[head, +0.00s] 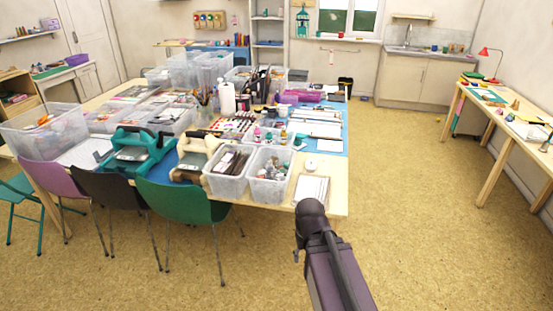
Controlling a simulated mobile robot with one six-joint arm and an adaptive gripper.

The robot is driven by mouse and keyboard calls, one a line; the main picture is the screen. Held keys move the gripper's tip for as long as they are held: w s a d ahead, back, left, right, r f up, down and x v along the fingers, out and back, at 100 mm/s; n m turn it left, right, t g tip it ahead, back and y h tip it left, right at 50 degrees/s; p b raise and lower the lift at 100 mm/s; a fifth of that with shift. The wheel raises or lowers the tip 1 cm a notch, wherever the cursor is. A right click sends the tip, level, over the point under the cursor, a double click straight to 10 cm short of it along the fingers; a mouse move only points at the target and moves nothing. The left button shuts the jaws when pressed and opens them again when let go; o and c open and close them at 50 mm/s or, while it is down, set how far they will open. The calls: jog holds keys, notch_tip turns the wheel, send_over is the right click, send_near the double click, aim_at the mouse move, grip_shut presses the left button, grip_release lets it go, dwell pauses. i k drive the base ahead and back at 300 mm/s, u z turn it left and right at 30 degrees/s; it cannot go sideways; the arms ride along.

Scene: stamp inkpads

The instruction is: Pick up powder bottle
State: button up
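I cannot tell for sure which thing is the powder bottle. A tall white bottle (227,97) stands upright near the middle of the big work table (325,163). Several small bottles (257,134) with coloured parts stand closer to the front of the table, too small to make out. My arm, dark and purple-grey, rises from the lower right in front of the table's right corner. My gripper does not show in the head view.
Clear plastic bins (226,187) with contents line the table's front edge, beside a teal machine (133,152). A green chair (190,203) and others stand in front. The floor to the right is open, up to a side table (508,118).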

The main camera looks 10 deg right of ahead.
aim_at(275, 157)
jog(key=i, duration=0.4)
jog(key=z, duration=0.2)
jog(key=k, duration=0.5)
jog(key=u, duration=0.85)
jog(key=i, duration=0.6)
jog(key=u, duration=0.05)
